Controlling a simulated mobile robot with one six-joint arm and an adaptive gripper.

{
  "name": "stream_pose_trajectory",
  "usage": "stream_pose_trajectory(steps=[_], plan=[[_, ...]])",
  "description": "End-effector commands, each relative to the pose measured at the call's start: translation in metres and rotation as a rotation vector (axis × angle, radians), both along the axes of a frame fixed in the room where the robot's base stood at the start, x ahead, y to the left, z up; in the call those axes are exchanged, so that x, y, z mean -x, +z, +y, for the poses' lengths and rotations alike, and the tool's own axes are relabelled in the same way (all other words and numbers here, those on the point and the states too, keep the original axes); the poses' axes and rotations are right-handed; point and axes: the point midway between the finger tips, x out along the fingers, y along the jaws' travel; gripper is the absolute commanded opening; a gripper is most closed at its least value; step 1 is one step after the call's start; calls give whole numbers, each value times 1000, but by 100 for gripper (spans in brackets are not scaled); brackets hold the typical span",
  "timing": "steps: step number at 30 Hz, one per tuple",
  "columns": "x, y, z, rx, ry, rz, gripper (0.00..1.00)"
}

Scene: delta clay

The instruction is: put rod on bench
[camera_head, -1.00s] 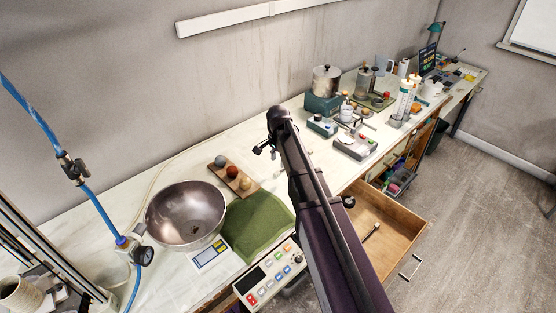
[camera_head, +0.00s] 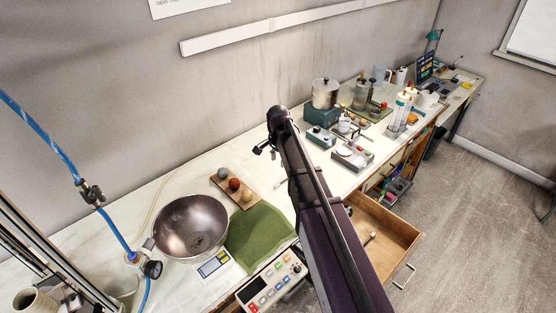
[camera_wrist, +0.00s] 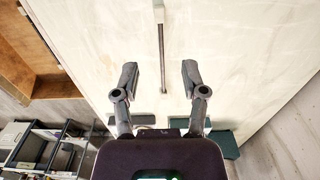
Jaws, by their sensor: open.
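A thin grey metal rod (camera_wrist: 162,60) lies along the pale bench top (camera_wrist: 110,40) in the wrist view, with a white block-like piece at its far end. My gripper (camera_wrist: 160,72) is open above the bench, with one finger on each side of the rod and clear gaps to both. In the head view my gripper (camera_head: 268,150) is over the bench (camera_head: 150,190), behind the green cloth, and my arm hides part of the bench there. A small slim thing (camera_head: 281,183) beside my arm may be the rod's end.
An open wooden drawer (camera_head: 388,218) sticks out at the bench front, with a small stick-like item (camera_head: 370,240) inside. A metal bowl (camera_head: 190,225), green cloth (camera_head: 258,238) and board with balls (camera_head: 222,196) stand left. Lab devices (camera_head: 352,157) crowd the right.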

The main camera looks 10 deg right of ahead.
Motion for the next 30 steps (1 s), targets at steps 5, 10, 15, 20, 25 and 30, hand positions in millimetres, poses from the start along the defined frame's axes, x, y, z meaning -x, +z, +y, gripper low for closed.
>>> stream_pose_trajectory(steps=[5, 10, 15, 20, 25, 30], plan=[[0, 0, 0, 0, 0, 0, 56], [0, 0, 0, 0, 0, 0, 56], [0, 0, 0, 0, 0, 0, 56], [2, 0, -1, 0, 5, 0, 56], [20, 0, -8, 0, 61, 0, 56], [63, 0, -22, 1, 210, 1, 56]])
